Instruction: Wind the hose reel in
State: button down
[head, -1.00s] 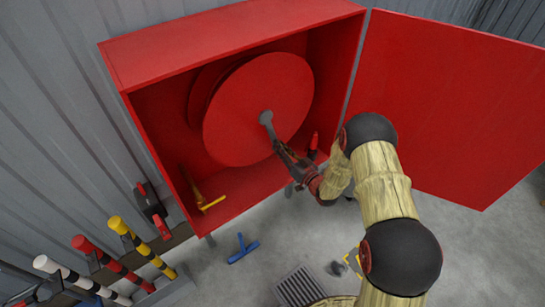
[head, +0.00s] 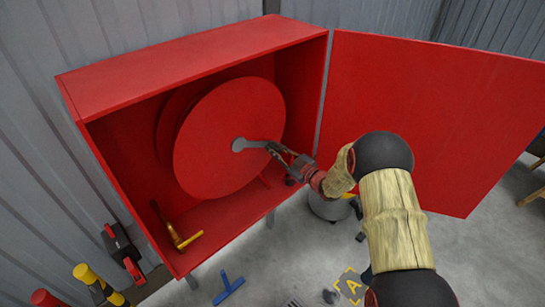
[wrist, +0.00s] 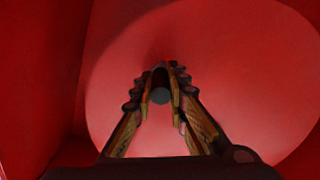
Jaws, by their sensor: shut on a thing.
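The red hose reel (head: 222,115) sits inside an open red cabinet (head: 190,55). A short grey crank arm (head: 256,144) runs from the reel's hub toward the right. My gripper (head: 274,150) is shut on the crank's handle at the outer end of that arm, in front of the reel's face. In the wrist view the two fingers close around the dark round handle (wrist: 160,96), with the reel's pale red disc (wrist: 235,65) behind. The grip itself is partly hidden by the fingers. No hose can be made out on the reel.
The cabinet door (head: 430,110) stands wide open at right, behind my arm. A blue T-shaped tool (head: 228,288) lies on the floor. A grey round container (head: 328,207) stands below the door.

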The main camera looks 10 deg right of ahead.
jog(key=shift+w+d+r, duration=0.1)
jog(key=shift+d+r, duration=0.05)
jog(key=shift+r, duration=0.15)
jog(key=shift+n, duration=0.3)
jog(key=c, duration=1.8)
grip_release()
jog(key=shift+o, duration=0.4)
